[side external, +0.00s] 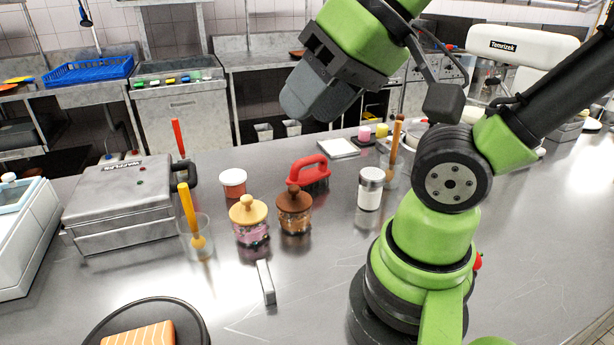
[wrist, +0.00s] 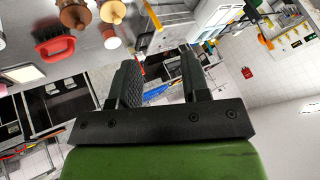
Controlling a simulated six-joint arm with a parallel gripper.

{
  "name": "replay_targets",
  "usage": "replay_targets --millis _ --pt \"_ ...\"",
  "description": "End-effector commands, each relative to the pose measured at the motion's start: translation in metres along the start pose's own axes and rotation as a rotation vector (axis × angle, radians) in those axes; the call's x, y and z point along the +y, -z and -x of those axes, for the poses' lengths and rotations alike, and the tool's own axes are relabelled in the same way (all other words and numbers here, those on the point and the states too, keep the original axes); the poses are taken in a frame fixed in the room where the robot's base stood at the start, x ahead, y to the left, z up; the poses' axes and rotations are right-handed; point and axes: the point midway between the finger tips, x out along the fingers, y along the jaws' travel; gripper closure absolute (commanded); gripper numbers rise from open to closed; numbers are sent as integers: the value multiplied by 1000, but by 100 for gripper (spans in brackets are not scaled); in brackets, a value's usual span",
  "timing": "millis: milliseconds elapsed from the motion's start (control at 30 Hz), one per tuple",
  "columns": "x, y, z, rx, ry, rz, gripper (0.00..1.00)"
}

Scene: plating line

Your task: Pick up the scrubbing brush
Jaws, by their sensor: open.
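The scrubbing brush (side external: 312,172) has a red handle and dark bristles. It stands on the steel counter (side external: 330,240), behind a brown-lidded jar (side external: 294,212). In the wrist view the brush (wrist: 53,40) shows at the upper left, away from the fingers. My gripper (wrist: 162,70) is open, with nothing between its fingers in the wrist view. In the side external view my gripper (side external: 310,98) is high above the counter, over the area of the brush and not touching it. Its fingertips are hard to make out there.
Close to the brush stand a white container with red contents (side external: 233,183), a yellow-lidded jar (side external: 249,222) and a white-labelled shaker (side external: 370,188). A glass with a yellow-handled tool (side external: 190,215) stands left. A grey press (side external: 120,200) is farther left. The front middle counter is mostly clear.

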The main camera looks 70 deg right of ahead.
Motion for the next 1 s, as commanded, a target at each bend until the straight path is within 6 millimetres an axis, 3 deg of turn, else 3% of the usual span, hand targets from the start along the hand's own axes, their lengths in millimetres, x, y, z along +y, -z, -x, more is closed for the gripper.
replay_targets --millis 333,400,700,867,1000 --pt "0 0 0 0 0 0 57" --pt "0 0 0 0 0 0 43" --pt "0 2 0 -2 -6 9 43" --pt "5 26 -7 -40 -80 116 43" --pt "22 68 -24 -130 -195 314 43"
